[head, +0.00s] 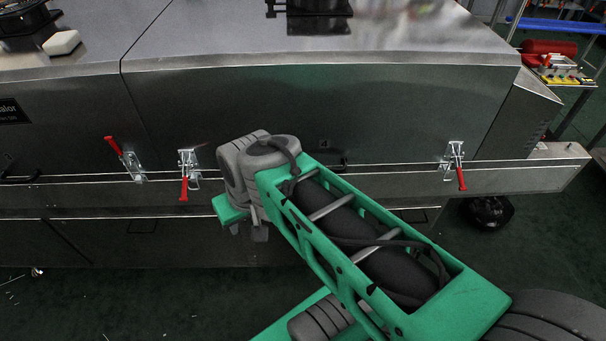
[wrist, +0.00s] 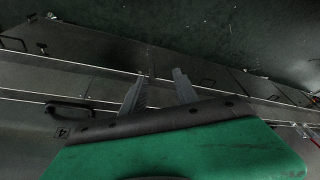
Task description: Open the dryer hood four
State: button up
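A large grey hood panel (head: 400,105) of the dryer fills the middle and right of the head view. It looks closed, its lower edge on the rail. Its dark handle (head: 340,163) is partly behind my arm; a dark handle also shows in the wrist view (wrist: 68,108). A left latch (head: 187,172) and a right latch (head: 455,165) have red levers pointing down.
Another latch (head: 125,160) on the neighbouring panel has its red lever tilted up. A ledge (head: 560,152) juts out at the right end. A cart with a red item (head: 550,47) stands at the back right. Dark floor lies open in front.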

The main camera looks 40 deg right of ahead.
jog(key=w+d+f+m+t+y+b, duration=0.1)
jog(key=w+d+f+m+t+b, duration=0.2)
jog(key=w+d+f+m+b, duration=0.25)
jog(key=w+d+f+m+t+b, duration=0.2)
jog(key=d+f+m+b, duration=0.2)
jog(key=d+f+b, duration=0.35)
jog(key=s+d+r+m+t+h+b, duration=0.1)
jog(key=s+d+m+t+h+b, duration=0.2)
jog(key=d+m, duration=0.4)
jog(key=s+d+m+t+h+b, duration=0.15)
jog(key=d+m+t+b, duration=0.3)
jog(key=d, duration=0.45)
jog(key=shift+g, duration=0.25)
jog(key=x, duration=0.2)
jog(key=b+x, duration=0.1)
jog(key=x, duration=0.3)
jog(key=shift+w+d+r, duration=0.2)
jog(key=shift+w+d, duration=0.05)
jog(key=shift+w, duration=0.15)
jog(key=shift+c, duration=0.4)
grip_shut()
